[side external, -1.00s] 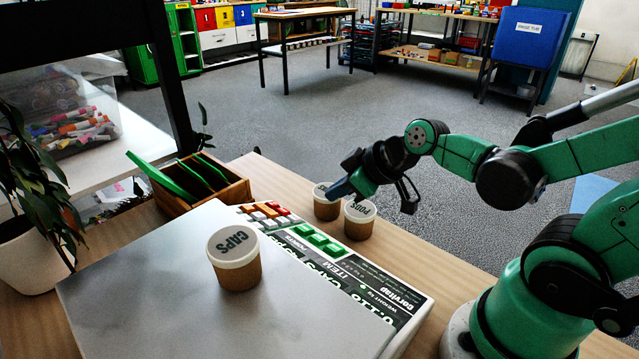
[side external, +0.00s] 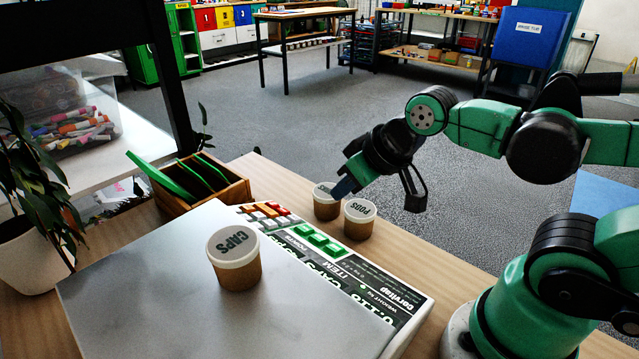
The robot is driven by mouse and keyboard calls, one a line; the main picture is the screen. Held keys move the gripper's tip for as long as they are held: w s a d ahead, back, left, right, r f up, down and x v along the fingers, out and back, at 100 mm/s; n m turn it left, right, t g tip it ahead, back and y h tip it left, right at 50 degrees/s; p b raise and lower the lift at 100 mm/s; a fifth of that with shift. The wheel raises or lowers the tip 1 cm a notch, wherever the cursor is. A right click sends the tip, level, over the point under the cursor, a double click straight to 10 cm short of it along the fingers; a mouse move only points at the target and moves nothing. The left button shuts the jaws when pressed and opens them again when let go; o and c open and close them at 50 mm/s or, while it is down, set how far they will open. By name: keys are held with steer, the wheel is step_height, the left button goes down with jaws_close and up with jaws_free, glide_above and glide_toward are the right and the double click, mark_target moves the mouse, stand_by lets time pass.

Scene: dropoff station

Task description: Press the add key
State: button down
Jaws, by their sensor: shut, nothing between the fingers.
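A weighing scale with a grey metal plate (side external: 150,275) lies on the wooden table. Its panel carries green keys (side external: 318,240) and a block of orange, white and red keys (side external: 262,213). Key labels are too small to read, so I cannot tell which is the add key. A tub marked CAPS (side external: 234,258) stands upright on the plate. My gripper (side external: 343,188) is shut and empty, pointing down and left. In the picture its tip is beside the lids of two tubs behind the panel, to the right of the keys; its height above them is unclear.
The tub marked PODS (side external: 360,220) and another lidded tub (side external: 326,203), its label partly hidden, stand behind the scale. A wooden box with green dividers (side external: 205,182) is at the back left. A potted plant (side external: 30,245) stands at far left.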

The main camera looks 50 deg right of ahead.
steer(key=shift+r, duration=0.1)
steer(key=d+r+g, duration=0.1)
steer(key=r+g+y, duration=0.1)
steer(key=r, duration=0.1)
steer(key=d+r+g, duration=0.1)
steer(key=shift+w+d+r+g+y, duration=0.2)
steer(key=shift+d+r+g+y, duration=0.1)
steer(key=shift+d+r+y, duration=0.1)
steer(key=shift+a+f, duration=0.1)
glide_toward(318, 236)
steer(key=x, duration=0.5)
steer(key=shift+w+d, duration=0.25)
steer(key=shift+w, duration=0.05)
steer(key=shift+a+f, duration=0.35)
steer(key=shift+f, duration=0.4)
